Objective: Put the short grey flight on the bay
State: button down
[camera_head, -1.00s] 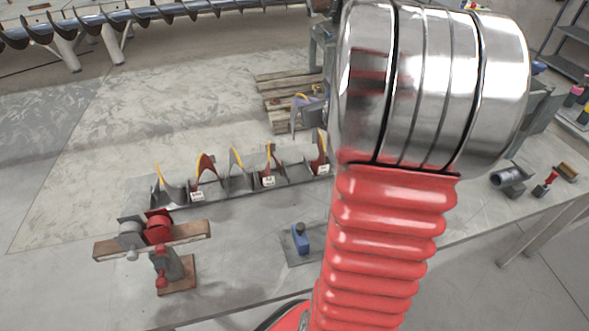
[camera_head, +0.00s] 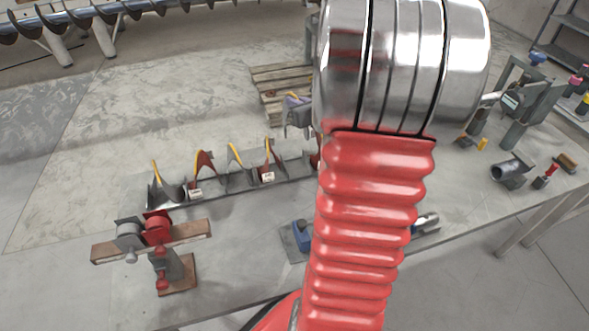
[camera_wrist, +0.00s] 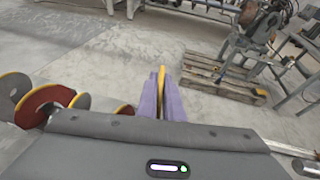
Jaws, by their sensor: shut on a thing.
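My gripper (camera_wrist: 164,105) has purple fingers shut on a thin yellow-edged flight (camera_wrist: 162,78); its faces are mostly hidden between the fingers. In the head view my gripper (camera_head: 297,112) shows partly behind my arm, above the bench's far side and in front of the pallet. A row of grey and red flights (camera_head: 203,163) with yellow edges stands on a long grey rack with white labels (camera_head: 268,177). The rack's right end is hidden by my arm. In the wrist view, red and grey flights (camera_wrist: 48,103) lie close on the left. I cannot tell which spot is the bay.
A red and grey fixture (camera_head: 157,232) on a wooden bar stands at the bench's front left. A blue block (camera_head: 303,235) sits on a grey plate at centre. A grey cylinder (camera_head: 508,170) and a brush (camera_head: 566,162) are at right. A pallet (camera_head: 280,80) lies on the floor beyond.

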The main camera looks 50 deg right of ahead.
jog(key=shift+f, duration=1.9)
jog(key=shift+f, duration=0.1)
jog(key=shift+f, duration=2.8)
jog(key=shift+f, duration=0.1)
jog(key=shift+f, duration=2)
jog(key=c, duration=2.4)
grip_release()
jog(key=shift+f, duration=0.2)
jog(key=o, duration=0.5)
